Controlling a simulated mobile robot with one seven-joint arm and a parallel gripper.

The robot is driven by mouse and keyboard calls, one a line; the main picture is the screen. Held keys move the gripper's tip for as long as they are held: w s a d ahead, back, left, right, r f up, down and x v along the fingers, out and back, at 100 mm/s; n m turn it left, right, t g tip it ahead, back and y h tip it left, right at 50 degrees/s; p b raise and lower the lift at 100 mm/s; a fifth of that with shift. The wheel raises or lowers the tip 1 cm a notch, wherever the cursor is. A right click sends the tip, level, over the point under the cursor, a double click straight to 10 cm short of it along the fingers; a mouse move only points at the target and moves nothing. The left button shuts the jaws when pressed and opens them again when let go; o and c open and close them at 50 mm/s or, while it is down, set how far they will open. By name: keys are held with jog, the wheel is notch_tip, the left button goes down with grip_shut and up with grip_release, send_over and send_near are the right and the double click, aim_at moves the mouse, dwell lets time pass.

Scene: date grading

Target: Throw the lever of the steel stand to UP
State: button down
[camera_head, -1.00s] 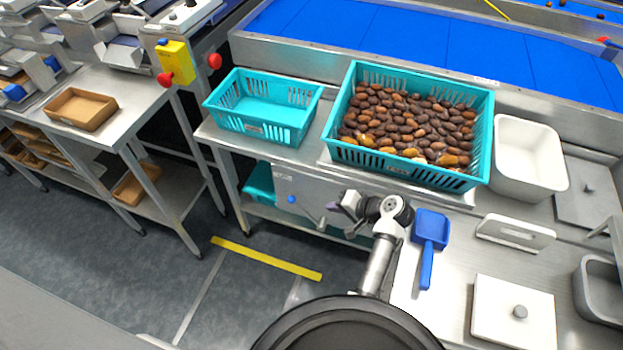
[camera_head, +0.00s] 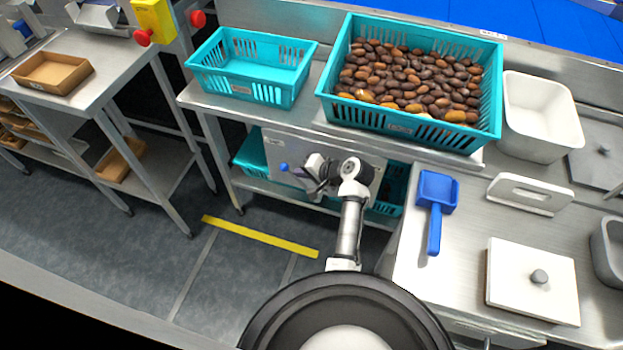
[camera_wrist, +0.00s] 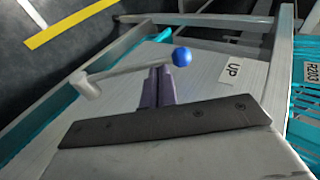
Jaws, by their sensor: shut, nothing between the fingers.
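The steel stand (camera_wrist: 215,95) carries a lever (camera_wrist: 125,70) with a grey arm, a pale hub at its left end and a blue ball knob (camera_wrist: 182,57) at its right end in the wrist view. An UP label (camera_wrist: 233,73) sits to the right of the knob. My gripper (camera_wrist: 158,72) is shut and empty, its purple fingertips right beside the lever arm, just left of the knob. I cannot tell whether they touch it. In the head view the knob (camera_head: 283,166) shows just left of my gripper (camera_head: 304,173), which hides much of the lever.
Above the stand are an empty teal crate (camera_head: 240,85) and a teal crate of dates (camera_head: 400,124). A blue scoop (camera_head: 436,200) and a white lidded box (camera_head: 525,280) lie on the counter at right. Yellow tape (camera_head: 260,237) marks the open floor at left.

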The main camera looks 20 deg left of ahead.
jog(key=shift+w+a+f, duration=0.1)
jog(key=shift+a+f, duration=0.25)
jog(key=shift+a, duration=0.1)
jog(key=shift+a, duration=0.1)
jog(key=shift+a+f, duration=0.35)
jog(key=shift+a, duration=0.4)
